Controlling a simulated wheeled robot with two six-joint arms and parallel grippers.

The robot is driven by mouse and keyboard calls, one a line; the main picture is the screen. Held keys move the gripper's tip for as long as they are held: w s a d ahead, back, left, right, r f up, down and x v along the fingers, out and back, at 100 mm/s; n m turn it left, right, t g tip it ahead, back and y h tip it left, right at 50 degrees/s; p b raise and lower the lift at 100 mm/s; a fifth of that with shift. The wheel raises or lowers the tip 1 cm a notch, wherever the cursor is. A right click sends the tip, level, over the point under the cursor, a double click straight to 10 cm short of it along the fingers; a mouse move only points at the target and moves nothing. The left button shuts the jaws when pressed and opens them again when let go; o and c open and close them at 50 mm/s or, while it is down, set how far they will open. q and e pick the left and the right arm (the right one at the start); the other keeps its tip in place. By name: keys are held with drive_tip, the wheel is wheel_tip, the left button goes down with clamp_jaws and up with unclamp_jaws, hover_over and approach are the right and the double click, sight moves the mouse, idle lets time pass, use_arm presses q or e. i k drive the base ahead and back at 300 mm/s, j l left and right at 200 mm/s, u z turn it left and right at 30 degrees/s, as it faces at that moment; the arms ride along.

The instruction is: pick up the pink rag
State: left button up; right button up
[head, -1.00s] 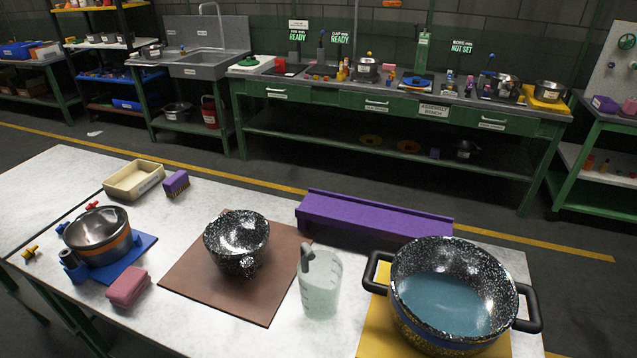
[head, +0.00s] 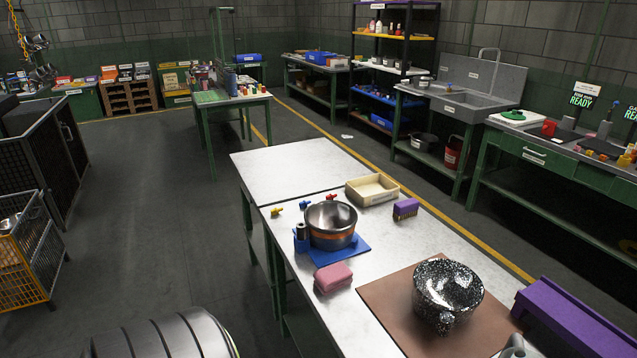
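The pink rag (head: 333,278) is a folded, block-like bundle lying on the white tabletop (head: 290,169), close to its near left edge. It sits just in front of the blue mat (head: 350,250) that bears a steel pot (head: 330,222) with an orange band. Nothing covers the rag. Neither of my grippers shows in the head view.
A speckled black bowl (head: 447,290) stands on a brown mat (head: 385,301) to the right of the rag. A purple brush (head: 405,208) and a cream tray (head: 371,190) lie behind. Small valve pieces (head: 277,209) sit by the pot. Open floor (head: 175,240) lies left of the table.

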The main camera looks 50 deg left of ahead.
sight(329, 280)
drive_tip(key=u, duration=1.6)
